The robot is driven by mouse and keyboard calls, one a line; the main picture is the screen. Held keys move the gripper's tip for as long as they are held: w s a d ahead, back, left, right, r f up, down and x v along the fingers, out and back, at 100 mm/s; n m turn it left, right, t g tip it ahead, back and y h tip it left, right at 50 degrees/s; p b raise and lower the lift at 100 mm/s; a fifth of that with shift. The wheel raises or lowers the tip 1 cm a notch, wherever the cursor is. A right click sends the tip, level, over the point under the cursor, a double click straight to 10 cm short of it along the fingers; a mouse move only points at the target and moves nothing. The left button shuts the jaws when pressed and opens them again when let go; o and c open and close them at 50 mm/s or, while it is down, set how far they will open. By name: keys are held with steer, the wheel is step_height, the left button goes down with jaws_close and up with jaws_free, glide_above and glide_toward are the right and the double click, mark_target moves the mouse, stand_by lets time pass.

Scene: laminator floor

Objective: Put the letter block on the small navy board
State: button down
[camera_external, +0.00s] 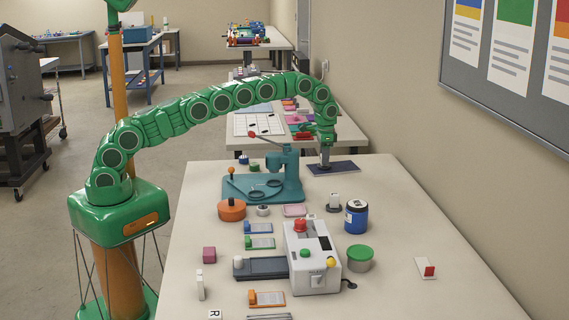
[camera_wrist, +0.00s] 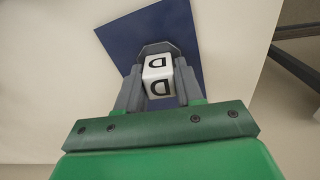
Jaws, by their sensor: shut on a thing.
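The small navy board (camera_wrist: 120,35) lies flat on the table behind and below the block in the wrist view. In the external view my gripper (camera_external: 325,160) points down over the navy board (camera_external: 345,167) near the table's far edge. The block is too small to make out there. I cannot tell whether it touches the board.
A teal press (camera_external: 285,175) stands left of the board. A white block on a dark base (camera_external: 334,201) and a blue jar (camera_external: 356,217) are in front of it. A white laminator (camera_external: 312,258) stands nearer. The table's right side is mostly clear.

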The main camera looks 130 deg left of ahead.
steer(key=c, duration=0.7)
jaws_free()
steer(key=shift+f, duration=0.1)
steer(key=shift+r, duration=3.85)
